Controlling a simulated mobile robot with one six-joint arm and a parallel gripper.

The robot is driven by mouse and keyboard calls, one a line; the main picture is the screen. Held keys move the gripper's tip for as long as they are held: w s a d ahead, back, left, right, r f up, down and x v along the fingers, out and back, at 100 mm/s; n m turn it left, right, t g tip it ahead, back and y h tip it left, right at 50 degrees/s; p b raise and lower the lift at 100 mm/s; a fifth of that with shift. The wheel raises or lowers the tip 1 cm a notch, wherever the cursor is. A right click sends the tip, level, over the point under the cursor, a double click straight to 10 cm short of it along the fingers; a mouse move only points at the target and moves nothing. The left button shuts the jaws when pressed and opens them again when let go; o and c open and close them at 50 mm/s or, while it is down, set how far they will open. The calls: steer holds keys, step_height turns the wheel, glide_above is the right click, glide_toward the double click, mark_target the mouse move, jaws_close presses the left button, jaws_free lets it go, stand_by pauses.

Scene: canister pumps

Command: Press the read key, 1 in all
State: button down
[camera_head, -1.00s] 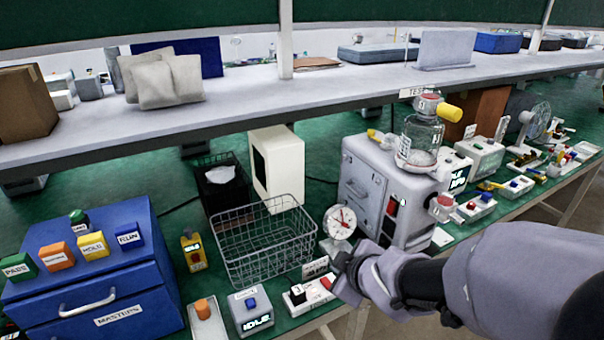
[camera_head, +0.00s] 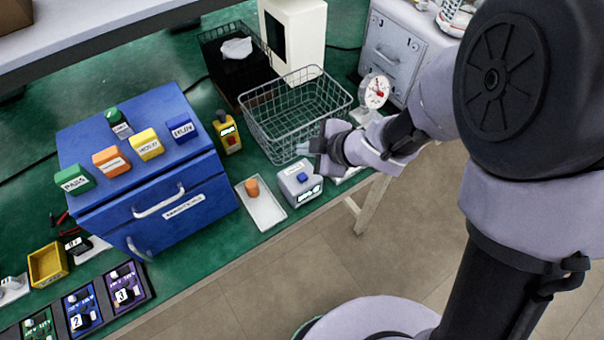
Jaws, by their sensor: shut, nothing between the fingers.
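A small grey box (camera_head: 288,187) stands near the front edge of the bench, with a blue key (camera_head: 302,178) on top and a lit display (camera_head: 311,194) on its front. I cannot read a label that says read on any key, so I cannot tell for certain which one it is. My gripper (camera_head: 304,149) is shut and empty, and its tip points left. In the picture it is just above the blue key, between the box and the wire basket. I see no contact with the key. My wrist hides part of the bench to the right of the box.
A wire basket (camera_head: 262,127) stands behind the gripper and a round dial gauge (camera_head: 376,91) to its right. A white tray with an orange knob (camera_head: 252,187) lies left of the box. A blue drawer cabinet (camera_head: 180,205) with labelled blocks on top stands further left.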

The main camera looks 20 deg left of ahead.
mark_target(305, 178)
step_height(305, 178, down, 9)
steer(key=b, duration=0.8)
steer(key=shift+r, duration=0.15)
stand_by(1.3)
steer(key=shift+f+b, duration=0.3)
steer(key=shift+f, duration=0.1)
steer(key=shift+f+b, duration=0.4)
steer(key=shift+f, duration=0.1)
stand_by(0.5)
stand_by(0.4)
steer(key=shift+r+p, duration=0.95)
steer(key=shift+p, duration=0.05)
step_height(305, 178, up, 5)
steer(key=p, duration=0.5)
steer(key=shift+r, duration=0.1)
